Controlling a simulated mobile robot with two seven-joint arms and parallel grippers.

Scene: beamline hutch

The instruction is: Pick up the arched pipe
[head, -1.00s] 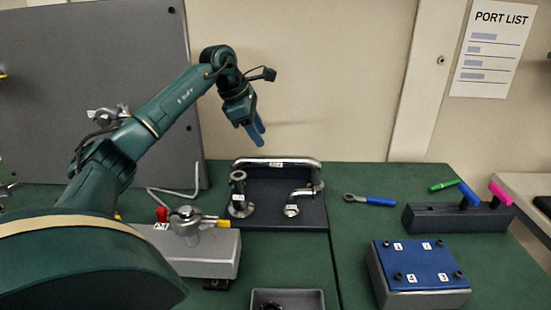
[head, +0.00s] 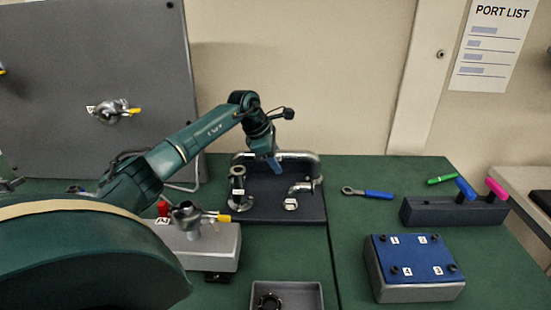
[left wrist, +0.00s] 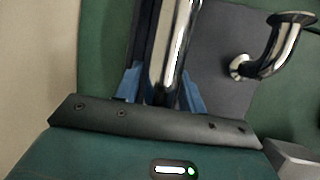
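The arched pipe (head: 304,157) is a shiny chrome tube spanning the back of a dark board (head: 266,213) on the green bench. My left gripper (head: 273,164) is at its top span, pointing down, and hides part of it. In the left wrist view the pipe (left wrist: 174,45) runs between the two blue fingers (left wrist: 162,92). The fingers are open on either side of it, with a gap on the left side; I cannot tell whether the right finger touches it. My right gripper is not in view.
A short bent pipe (head: 305,185) and an upright flanged pipe (head: 237,187) stand on the board. A grey block with a valve (head: 188,218) is front left, a grey tray (head: 312,293) in front. A blue-topped box (head: 415,258), wrench (head: 367,193) and dark rack (head: 450,212) are right.

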